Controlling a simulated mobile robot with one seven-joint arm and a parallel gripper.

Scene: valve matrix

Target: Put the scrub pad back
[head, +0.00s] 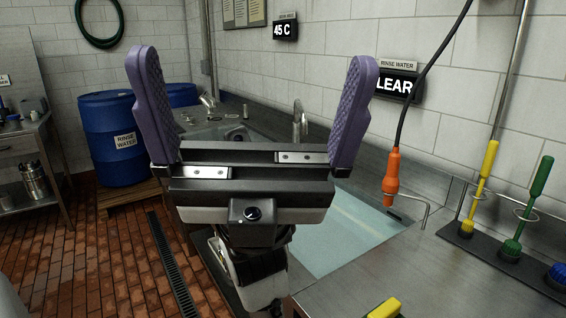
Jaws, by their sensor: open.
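My gripper (250,65) is open wide and empty, its two purple ridged fingers pointing up in the middle of the view. A yellow block (384,308), cut off by the bottom edge, lies on the steel counter to the right of and nearer than my gripper. It may be the scrub pad, but too little shows to be sure. My gripper is apart from it. No other scrub pad or marked place for one can be made out. My gripper and arm hide part of the sink and counter edge.
A water-filled sink (352,226) lies behind my gripper. An orange spray handle (391,177) hangs on a hose over its right end. Yellow (480,185) and green (528,205) brushes stand in a rack at right. Blue drums (113,138) stand at left. The front counter (440,270) is mostly bare.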

